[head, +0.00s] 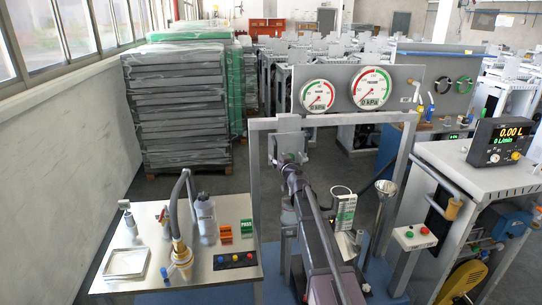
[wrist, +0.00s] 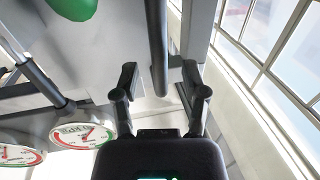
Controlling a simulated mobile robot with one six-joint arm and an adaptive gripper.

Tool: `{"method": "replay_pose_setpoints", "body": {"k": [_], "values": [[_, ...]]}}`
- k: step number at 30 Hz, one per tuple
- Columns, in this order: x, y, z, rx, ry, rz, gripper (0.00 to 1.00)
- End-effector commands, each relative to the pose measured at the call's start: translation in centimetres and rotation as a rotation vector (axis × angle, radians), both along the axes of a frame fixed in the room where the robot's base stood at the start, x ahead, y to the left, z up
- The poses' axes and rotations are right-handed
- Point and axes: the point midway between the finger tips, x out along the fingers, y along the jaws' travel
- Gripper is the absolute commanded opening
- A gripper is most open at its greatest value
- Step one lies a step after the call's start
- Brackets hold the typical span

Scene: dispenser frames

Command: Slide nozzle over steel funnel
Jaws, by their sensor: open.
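A steel funnel (head: 386,188) with a wide mouth sits upright on a slanting stem, right of my arm in the head view. A curved hose with a brass fitting (head: 180,250) and a blue part stands on the left table; I cannot tell whether it is the nozzle. My gripper (wrist: 160,88) is open in the wrist view. A dark bar or hose (wrist: 158,45) shows between its fingers, and I see no contact. In the head view my arm reaches up towards the grey frame, away from the funnel. The fingertips are hard to make out there.
The grey frame (head: 255,195) stands around my arm, with two gauges (head: 345,90) behind it. A measuring vessel with a green label (head: 346,212) stands left of the funnel. The left table (head: 215,270) holds a bottle, tray and buttons. A meter (head: 500,142) is at right.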

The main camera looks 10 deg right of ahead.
Motion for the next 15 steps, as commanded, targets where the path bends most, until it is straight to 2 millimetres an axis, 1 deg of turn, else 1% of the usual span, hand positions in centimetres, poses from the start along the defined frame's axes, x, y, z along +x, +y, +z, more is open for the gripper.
{"method": "replay_pose_setpoints", "body": {"k": [1, 6, 15], "values": [[0.9, 0.1, 0.0, 0.000, 0.000, 0.000, 0.57], [2.2, 0.3, 0.0, 0.000, 0.000, -0.001, 0.57], [2.6, 0.4, 0.0, 0.000, 0.000, -0.001, 0.57]]}}
